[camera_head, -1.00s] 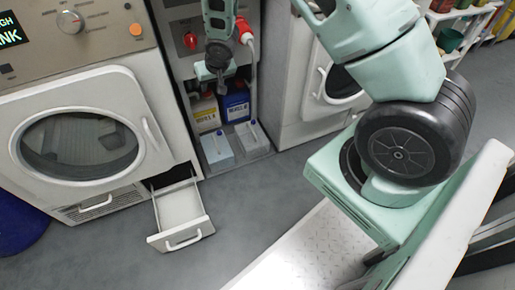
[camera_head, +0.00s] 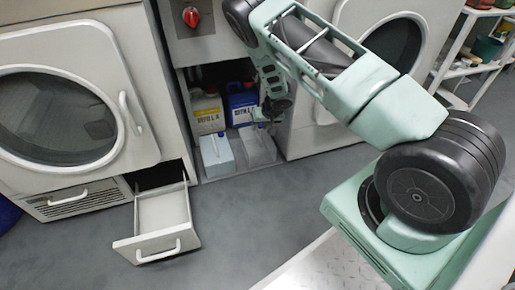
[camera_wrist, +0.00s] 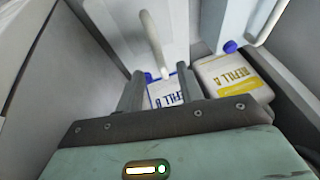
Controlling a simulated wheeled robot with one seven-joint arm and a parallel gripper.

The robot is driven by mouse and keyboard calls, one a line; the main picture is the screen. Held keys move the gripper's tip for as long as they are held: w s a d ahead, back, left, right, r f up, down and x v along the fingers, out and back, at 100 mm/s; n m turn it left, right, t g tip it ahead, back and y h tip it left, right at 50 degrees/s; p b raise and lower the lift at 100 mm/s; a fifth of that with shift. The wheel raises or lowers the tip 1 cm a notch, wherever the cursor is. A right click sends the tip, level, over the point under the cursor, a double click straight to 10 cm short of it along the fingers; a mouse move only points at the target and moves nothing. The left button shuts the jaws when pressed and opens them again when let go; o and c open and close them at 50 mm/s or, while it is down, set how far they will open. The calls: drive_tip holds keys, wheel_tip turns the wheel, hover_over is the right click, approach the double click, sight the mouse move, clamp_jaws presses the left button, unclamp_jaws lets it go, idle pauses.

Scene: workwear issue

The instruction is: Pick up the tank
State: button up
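No thing here is clearly marked as the tank. In an open bay stand a container labelled in yellow (camera_head: 208,112), a container labelled in blue (camera_head: 240,103) and, before them, two pale boxes (camera_head: 217,152) (camera_head: 256,145), at least one with a blue cap. My gripper (camera_head: 272,108) is at the bay's right side, partly over the blue-labelled container. In the wrist view my gripper (camera_wrist: 158,88) has its fingers apart, with the blue label (camera_wrist: 166,92) between and beyond them; the yellow-labelled container (camera_wrist: 235,76) is to the right. I cannot tell whether the fingers touch anything.
A drawer (camera_head: 162,215) is pulled out below the left machine (camera_head: 95,20). Another machine (camera_head: 320,135) stands right of the bay. Shelves (camera_head: 470,72) are at the far right. The grey floor (camera_head: 235,215) before the bay is clear.

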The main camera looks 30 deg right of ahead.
sight(257, 141)
drive_tip(key=b+x, duration=0.2)
drive_tip(key=x, duration=0.2)
drive_tip(key=shift+f, duration=0.1)
clamp_jaws()
